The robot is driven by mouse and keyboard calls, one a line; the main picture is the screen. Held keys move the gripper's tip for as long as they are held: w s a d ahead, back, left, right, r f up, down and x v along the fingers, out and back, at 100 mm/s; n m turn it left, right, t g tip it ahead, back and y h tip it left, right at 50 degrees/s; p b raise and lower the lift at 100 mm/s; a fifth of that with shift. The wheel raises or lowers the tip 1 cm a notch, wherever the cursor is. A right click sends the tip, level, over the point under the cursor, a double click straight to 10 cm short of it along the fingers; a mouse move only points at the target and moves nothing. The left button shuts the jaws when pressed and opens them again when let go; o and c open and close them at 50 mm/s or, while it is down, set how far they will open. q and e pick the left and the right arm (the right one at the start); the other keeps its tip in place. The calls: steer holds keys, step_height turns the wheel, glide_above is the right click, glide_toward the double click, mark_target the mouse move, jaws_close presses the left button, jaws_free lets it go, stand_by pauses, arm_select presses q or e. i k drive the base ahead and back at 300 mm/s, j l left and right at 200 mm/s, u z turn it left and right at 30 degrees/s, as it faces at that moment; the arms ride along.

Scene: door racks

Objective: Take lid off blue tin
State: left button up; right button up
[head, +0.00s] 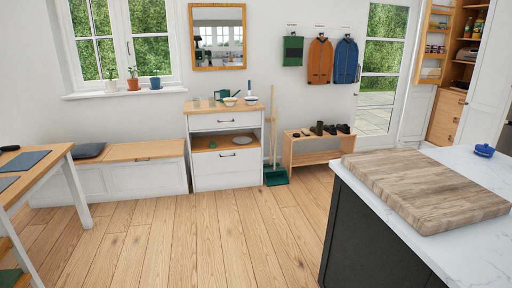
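A small blue container with a knob-like top (484,151), which looks like the blue tin, stands upright on the white marble counter at the right. Its top seems to be on it, but it is too small to make out a seam between lid and body. Neither of my grippers is in view.
A thick wooden board (425,188) lies on the marble counter (470,252), in front of the blue container. A drawer cabinet (229,185), a bench (120,177) and a shoe rack (305,156) stand along the wall. A table (58,159) is at the left. The middle floor is clear.

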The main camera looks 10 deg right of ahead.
mark_target(485, 148)
steer(key=i, duration=1.2)
steer(key=i+z, duration=0.1)
steer(key=i, duration=1.05)
steer(key=i+z, duration=0.25)
steer(key=i, duration=0.3)
steer(key=i+z, duration=0.25)
steer(key=i, duration=0.3)
steer(key=i+j+z, duration=0.1)
steer(key=i+z, duration=0.15)
steer(key=i, duration=0.25)
steer(key=i+j+z, duration=0.25)
steer(key=i, duration=0.3)
steer(key=i+l+z, duration=0.25)
steer(key=z, duration=0.2)
steer(key=i+l+z, duration=0.1)
steer(key=i+z, duration=0.8)
steer(key=i+j+z, duration=0.15)
steer(key=i+z, duration=0.15)
steer(key=z, duration=0.2)
steer(key=i+j+z, duration=0.25)
steer(key=z, duration=0.2)
steer(key=i, duration=0.1)
